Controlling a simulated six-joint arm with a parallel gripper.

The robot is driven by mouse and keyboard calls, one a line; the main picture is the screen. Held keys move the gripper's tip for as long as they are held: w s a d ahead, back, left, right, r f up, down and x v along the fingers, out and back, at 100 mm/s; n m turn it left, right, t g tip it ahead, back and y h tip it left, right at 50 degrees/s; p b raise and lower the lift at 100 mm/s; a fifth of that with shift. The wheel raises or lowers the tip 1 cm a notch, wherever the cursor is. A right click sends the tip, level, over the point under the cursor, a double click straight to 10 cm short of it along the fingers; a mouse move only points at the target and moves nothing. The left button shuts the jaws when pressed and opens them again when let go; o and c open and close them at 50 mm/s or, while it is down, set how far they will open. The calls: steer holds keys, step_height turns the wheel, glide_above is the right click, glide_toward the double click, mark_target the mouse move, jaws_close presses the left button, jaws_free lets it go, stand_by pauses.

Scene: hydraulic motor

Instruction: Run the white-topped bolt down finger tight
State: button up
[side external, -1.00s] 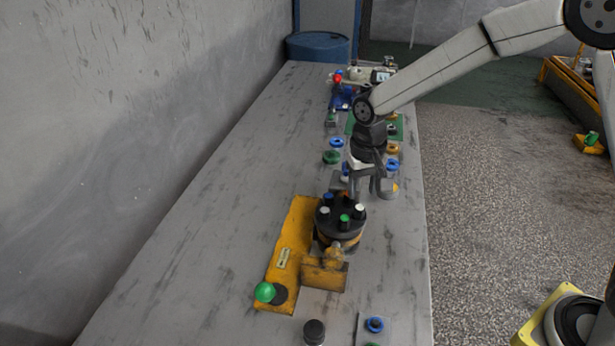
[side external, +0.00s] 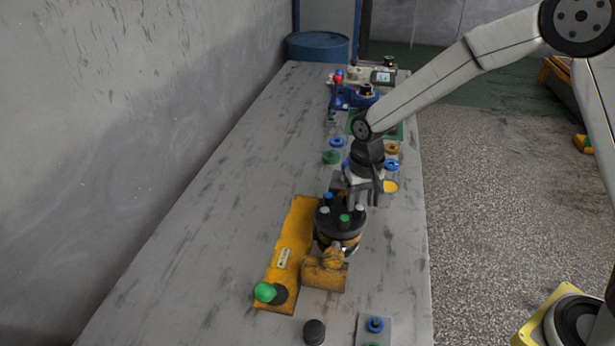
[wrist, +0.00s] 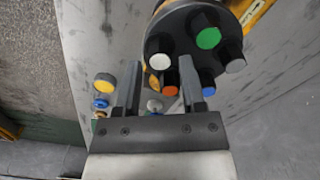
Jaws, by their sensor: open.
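The white-topped bolt (side external: 360,209) stands upright on the right side of the round black motor top (side external: 341,224). In the wrist view its pale cap (wrist: 159,62) lies near the line between my fingertips, closer to the left one. My gripper (side external: 363,198) is open and points down just behind and over that side of the motor; its two fingers also show in the wrist view (wrist: 158,72). I see no contact with the bolt. Other bolts on the motor have green (wrist: 208,38), blue (wrist: 207,84), orange-red (wrist: 170,90) and grey (wrist: 235,65) tops.
The motor sits beside a yellow plate (side external: 291,250) with a green knob (side external: 265,292). A yellow block (side external: 324,274) stands in front. Blue and green rings and other parts lie behind on the bench. The bench's left side is clear.

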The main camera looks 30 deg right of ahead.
steer(key=shift+f, duration=1.4)
stand_by(1.1)
steer(key=shift+r, duration=0.2)
stand_by(0.4)
jaws_close()
steer(key=shift+m, duration=0.3)
steer(key=shift+m, duration=1.8)
